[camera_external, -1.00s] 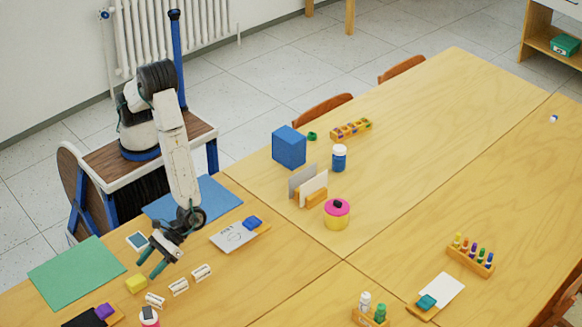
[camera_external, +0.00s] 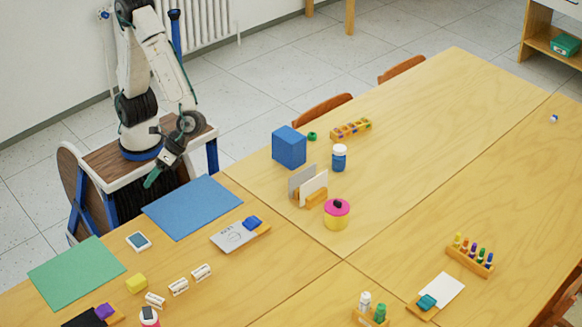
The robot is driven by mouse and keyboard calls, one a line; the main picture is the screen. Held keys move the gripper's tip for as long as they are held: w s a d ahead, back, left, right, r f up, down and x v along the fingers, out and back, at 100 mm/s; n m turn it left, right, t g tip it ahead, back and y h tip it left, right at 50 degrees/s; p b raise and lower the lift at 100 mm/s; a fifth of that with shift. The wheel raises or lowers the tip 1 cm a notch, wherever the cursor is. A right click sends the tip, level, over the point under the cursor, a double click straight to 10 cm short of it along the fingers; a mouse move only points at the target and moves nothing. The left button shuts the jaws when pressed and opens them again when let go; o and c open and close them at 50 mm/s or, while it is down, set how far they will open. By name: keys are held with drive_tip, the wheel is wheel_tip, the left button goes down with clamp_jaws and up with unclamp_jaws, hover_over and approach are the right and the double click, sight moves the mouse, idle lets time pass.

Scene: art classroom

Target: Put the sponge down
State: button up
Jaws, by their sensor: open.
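A small yellow block (camera_external: 136,283), which looks like the sponge, rests on the wooden table (camera_external: 215,280) between the green mat (camera_external: 75,272) and a row of small white pieces (camera_external: 179,287). My gripper (camera_external: 152,180) is open and empty. It is raised beside my base, above and behind the yellow block and near the left corner of the blue mat (camera_external: 192,207). It is well clear of the block.
A phone-like device (camera_external: 138,241) lies between the two mats. A white card with a blue item (camera_external: 252,223) lies right of the blue mat. A blue box (camera_external: 289,147) and a pink-lidded pot (camera_external: 336,214) stand further right.

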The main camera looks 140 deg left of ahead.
drive_tip(key=s+a+r+m+y, duration=0.3)
drive_tip(key=s+a+r+m, duration=0.1)
drive_tip(key=s, duration=0.4)
drive_tip(key=shift+s+a+r+t, duration=0.4)
drive_tip(key=shift+a+r, duration=0.4)
drive_tip(key=shift+a, duration=0.45)
drive_tip(key=shift+o, duration=0.3)
drive_tip(key=s+a+r+m+t+y, duration=0.2)
drive_tip(key=s+a+m+y, duration=0.2)
drive_tip(key=s+a, duration=0.6)
drive_tip(key=shift+s+a+r+t+y, duration=0.2)
drive_tip(key=shift+r+t+y, duration=0.15)
drive_tip(key=shift+y, duration=0.55)
drive_tip(key=o, duration=0.5)
drive_tip(key=shift+s+a, duration=0.2)
drive_tip(key=shift+a, duration=0.05)
